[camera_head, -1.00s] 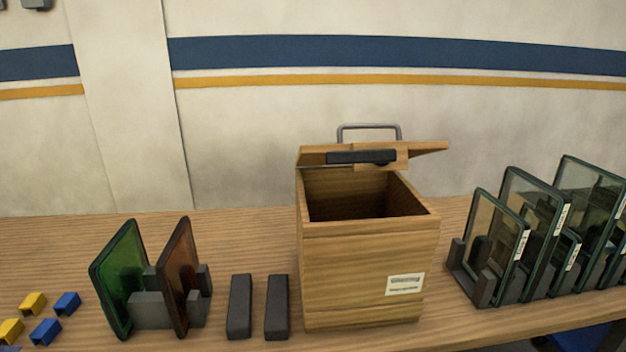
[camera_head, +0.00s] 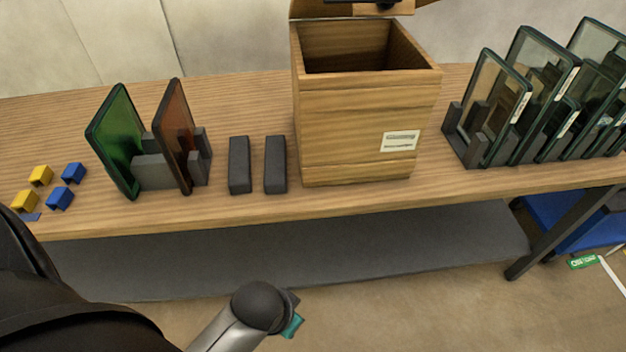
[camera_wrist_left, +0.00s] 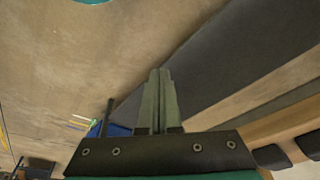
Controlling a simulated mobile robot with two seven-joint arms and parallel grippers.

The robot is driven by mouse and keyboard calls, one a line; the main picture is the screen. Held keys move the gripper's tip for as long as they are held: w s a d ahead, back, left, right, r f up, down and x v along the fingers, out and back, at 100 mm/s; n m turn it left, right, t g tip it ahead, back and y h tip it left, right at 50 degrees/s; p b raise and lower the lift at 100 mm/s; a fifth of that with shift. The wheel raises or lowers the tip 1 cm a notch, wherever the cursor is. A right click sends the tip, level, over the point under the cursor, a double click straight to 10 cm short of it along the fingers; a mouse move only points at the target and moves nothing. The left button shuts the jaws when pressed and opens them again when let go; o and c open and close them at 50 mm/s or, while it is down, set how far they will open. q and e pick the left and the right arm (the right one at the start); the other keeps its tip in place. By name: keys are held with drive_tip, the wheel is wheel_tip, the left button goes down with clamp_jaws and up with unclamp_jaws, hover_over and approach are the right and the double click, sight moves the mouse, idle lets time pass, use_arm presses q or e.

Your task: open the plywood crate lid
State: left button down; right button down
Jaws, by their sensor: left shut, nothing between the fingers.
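The plywood crate (camera_head: 355,130) stands on the wooden table in the head view, with its top opening uncovered and its dark inside visible. Its lid (camera_head: 330,8) is raised above the back of the opening. The lid is mostly cut off by the top edge of the picture, with only its lower part and a piece of dark bar (camera_head: 385,4) visible. My left arm comes in from the lower left, low in front of the table and apart from the crate. In the left wrist view my left gripper (camera_wrist_left: 158,75) has its fingers together with nothing between them. My right gripper is out of view.
Two black blocks (camera_head: 257,165) lie left of the crate. Green and brown panels (camera_head: 115,145) stand in a grey rack farther left, near small yellow and blue blocks (camera_head: 60,187). Several framed glass panels (camera_head: 525,90) stand at right. A grey shelf (camera_head: 300,260) lies below the tabletop.

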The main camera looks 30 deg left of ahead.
use_arm(q)
wheel_tip(320, 180, up, 10)
drive_tip(key=m+t+h+p, duration=0.2)
drive_tip(key=m+t+h, duration=1.4)
drive_tip(key=m, duration=1.7)
approach(324, 3)
drive_tip(key=w+d+r+t+y, duration=0.1)
drive_tip(key=w+d+t+y, duration=0.2)
drive_tip(key=d, duration=0.3)
drive_tip(key=shift+w+a+r+p, duration=0.2)
drive_tip(key=shift+w+a+r, duration=0.15)
drive_tip(key=shift+r, duration=0.25)
drive_tip(key=shift+w+a+r+p, duration=0.15)
drive_tip(key=shift+w+a+r, duration=0.15)
drive_tip(key=shift+r, duration=0.25)
drive_tip(key=shift+w+a+r, duration=0.2)
drive_tip(key=shift+r, duration=0.3)
